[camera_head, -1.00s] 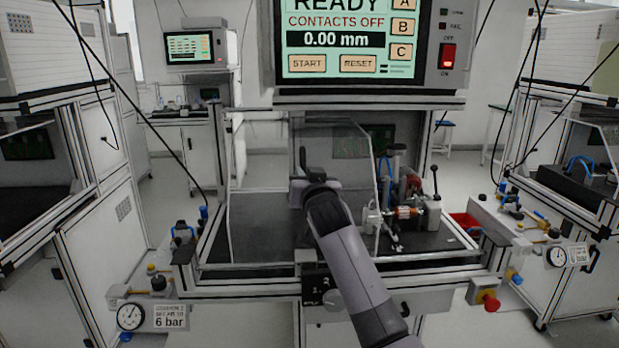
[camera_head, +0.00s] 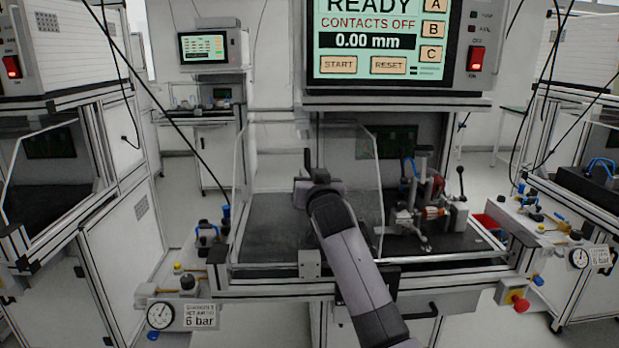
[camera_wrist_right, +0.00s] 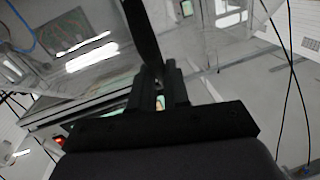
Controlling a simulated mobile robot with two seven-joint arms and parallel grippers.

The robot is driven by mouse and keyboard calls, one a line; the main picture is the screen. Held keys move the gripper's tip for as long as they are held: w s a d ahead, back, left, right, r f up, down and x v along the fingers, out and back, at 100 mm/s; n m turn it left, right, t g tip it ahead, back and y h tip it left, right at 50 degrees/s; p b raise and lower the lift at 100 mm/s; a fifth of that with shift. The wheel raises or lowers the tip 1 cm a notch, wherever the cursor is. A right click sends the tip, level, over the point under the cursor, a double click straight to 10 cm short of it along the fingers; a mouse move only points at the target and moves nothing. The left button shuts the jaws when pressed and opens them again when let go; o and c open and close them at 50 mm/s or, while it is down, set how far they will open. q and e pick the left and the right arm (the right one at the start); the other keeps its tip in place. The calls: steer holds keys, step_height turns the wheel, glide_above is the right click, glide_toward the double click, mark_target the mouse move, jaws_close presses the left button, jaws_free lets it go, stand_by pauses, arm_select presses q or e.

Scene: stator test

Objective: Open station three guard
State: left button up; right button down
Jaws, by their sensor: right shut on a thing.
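The clear guard (camera_head: 352,215) of the middle station is a see-through panel over the left and middle of its dark bench. Its right edge stands left of the clamp fixture, so the fixture's front is uncovered. My right gripper (camera_head: 308,172) is at the guard's front, by a dark upright bar, and is shut on the guard's handle. In the right wrist view a dark bar (camera_wrist_right: 142,35) runs down to the fingertips (camera_wrist_right: 159,88). My left gripper is not in view.
A screen (camera_head: 380,45) reading READY and CONTACTS OFF hangs above the bench. The clamp fixture (camera_head: 428,210) stands on the bench's right. A red stop button (camera_head: 519,302) and a pressure gauge (camera_head: 160,315) are at the front corners. Similar stations stand on both sides.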

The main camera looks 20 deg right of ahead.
steer(key=shift+d+f, duration=0.1)
steer(key=shift+d, duration=0.05)
steer(key=c, duration=1.2)
jaws_free()
steer(key=shift+o, duration=0.5)
steer(key=shift+w+f, duration=0.1)
steer(key=shift+w, duration=0.1)
steer(key=shift+s, duration=0.1)
steer(key=shift+s, duration=0.1)
steer(key=s, duration=0.7)
steer(key=shift+a, duration=0.35)
steer(key=shift+w, duration=0.1)
